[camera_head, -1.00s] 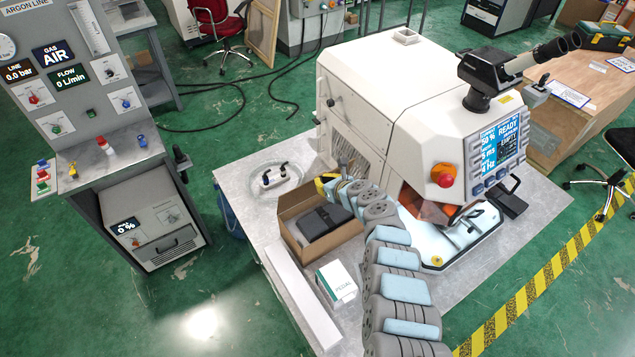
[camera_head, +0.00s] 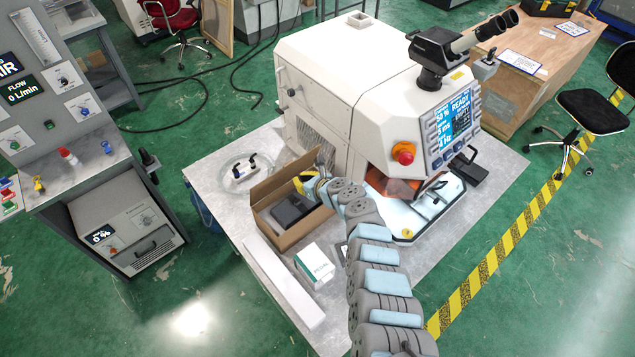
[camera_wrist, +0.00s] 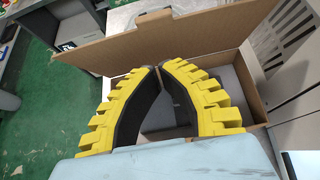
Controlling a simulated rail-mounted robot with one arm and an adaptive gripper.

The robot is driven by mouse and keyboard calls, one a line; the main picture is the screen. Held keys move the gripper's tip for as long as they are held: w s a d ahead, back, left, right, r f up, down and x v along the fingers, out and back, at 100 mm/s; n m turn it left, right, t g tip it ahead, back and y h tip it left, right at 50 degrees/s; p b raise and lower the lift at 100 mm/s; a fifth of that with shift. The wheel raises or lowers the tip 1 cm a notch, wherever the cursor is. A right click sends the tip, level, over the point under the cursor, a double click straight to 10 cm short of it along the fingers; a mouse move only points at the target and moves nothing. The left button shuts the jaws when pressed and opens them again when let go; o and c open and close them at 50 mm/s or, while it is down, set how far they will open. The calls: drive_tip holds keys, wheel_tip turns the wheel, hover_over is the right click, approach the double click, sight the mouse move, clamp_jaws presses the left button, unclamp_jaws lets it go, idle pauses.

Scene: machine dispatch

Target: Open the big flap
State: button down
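A brown cardboard box (camera_head: 262,222) stands open on the table with a dark device (camera_head: 293,209) inside. In the wrist view a broad cardboard flap (camera_wrist: 185,38) stands up along the box's far side. My gripper (camera_head: 303,182) is at the box, by its far right end. In the wrist view my gripper's yellow, toothed fingers (camera_wrist: 159,67) lean together and their tips nearly meet in front of the flap. I see nothing clearly held between them. Whether the tips touch the cardboard cannot be told. The fingers hide part of the box's inside.
A white machine (camera_head: 320,75) stands right behind the box, with a display, a red button and an orange-lit front opening (camera_head: 376,180). A small white carton (camera_head: 315,265) and a long white bar (camera_head: 283,282) lie in front of the box. A coiled hose (camera_head: 236,172) lies to its left.

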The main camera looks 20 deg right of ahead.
drive_tip(key=p+v, duration=0.1)
drive_tip(key=v, duration=0.7)
drive_tip(key=shift+s+p, duration=0.4)
idle(0.6)
drive_tip(key=shift+d, duration=0.1)
drive_tip(key=shift+w+f, duration=0.1)
